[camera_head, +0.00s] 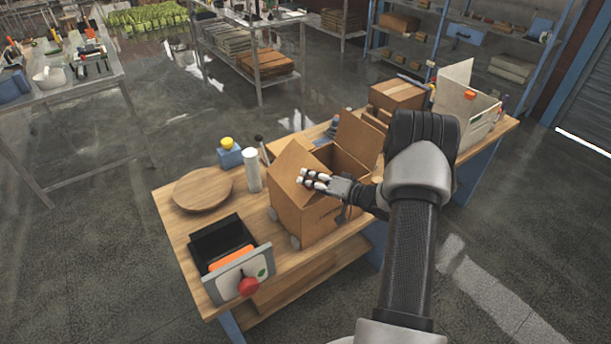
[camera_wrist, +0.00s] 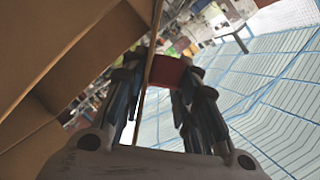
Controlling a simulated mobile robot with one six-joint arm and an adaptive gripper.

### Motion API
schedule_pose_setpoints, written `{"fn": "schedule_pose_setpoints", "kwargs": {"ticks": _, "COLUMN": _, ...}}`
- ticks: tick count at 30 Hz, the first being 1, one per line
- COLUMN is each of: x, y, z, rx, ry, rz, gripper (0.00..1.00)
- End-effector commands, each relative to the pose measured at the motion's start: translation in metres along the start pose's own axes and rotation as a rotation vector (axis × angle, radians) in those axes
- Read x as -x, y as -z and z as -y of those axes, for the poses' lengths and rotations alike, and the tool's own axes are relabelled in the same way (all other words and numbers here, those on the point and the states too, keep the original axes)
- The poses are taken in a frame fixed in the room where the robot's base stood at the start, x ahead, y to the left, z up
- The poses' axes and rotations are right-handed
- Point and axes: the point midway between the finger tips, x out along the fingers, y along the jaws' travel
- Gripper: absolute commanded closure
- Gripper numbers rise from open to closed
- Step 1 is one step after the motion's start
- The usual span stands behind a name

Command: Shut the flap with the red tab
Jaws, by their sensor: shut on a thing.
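An open cardboard box (camera_head: 300,212) stands on the wooden table, with one raised flap (camera_head: 291,165) on its left and another (camera_head: 357,137) at the back right. My gripper (camera_head: 311,180) is at the box's upper front edge. In the wrist view, the red tab (camera_wrist: 167,70) sits between my gripper's fingers (camera_wrist: 160,85), beside a thin cardboard flap edge (camera_wrist: 150,100). The fingers are shut on the flap at its tab. The red tab is hidden in the head view, so I cannot tell there which flap it belongs to.
A round wooden board (camera_head: 203,188), a white cylinder (camera_head: 252,170) and a blue bottle with a yellow cap (camera_head: 229,152) stand left of the box. A black tray (camera_head: 220,238) and red knob (camera_head: 249,287) are at the front left. More boxes (camera_head: 398,94) stand behind.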

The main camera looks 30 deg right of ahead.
Motion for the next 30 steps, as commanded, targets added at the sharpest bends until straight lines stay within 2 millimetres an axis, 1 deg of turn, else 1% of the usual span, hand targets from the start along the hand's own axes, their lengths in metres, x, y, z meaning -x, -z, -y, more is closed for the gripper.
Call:
{"fn": "schedule_pose_setpoints", "kwargs": {"ticks": 3, "x": -0.001, "y": 0.001, "z": -0.009, "rx": -0.093, "ry": 0.044, "rz": -0.001, "gripper": 1.0}}
{"fn": "schedule_pose_setpoints", "kwargs": {"ticks": 10, "x": 0.0, "y": 0.002, "z": -0.023, "rx": -0.237, "ry": 0.104, "rz": -0.001, "gripper": 1.0}}
{"fn": "schedule_pose_setpoints", "kwargs": {"ticks": 21, "x": -0.001, "y": 0.001, "z": -0.035, "rx": -0.237, "ry": 0.096, "rz": -0.002, "gripper": 1.0}}
{"fn": "schedule_pose_setpoints", "kwargs": {"ticks": 30, "x": 0.0, "y": -0.001, "z": -0.038, "rx": -0.238, "ry": 0.091, "rz": -0.001, "gripper": 1.0}}
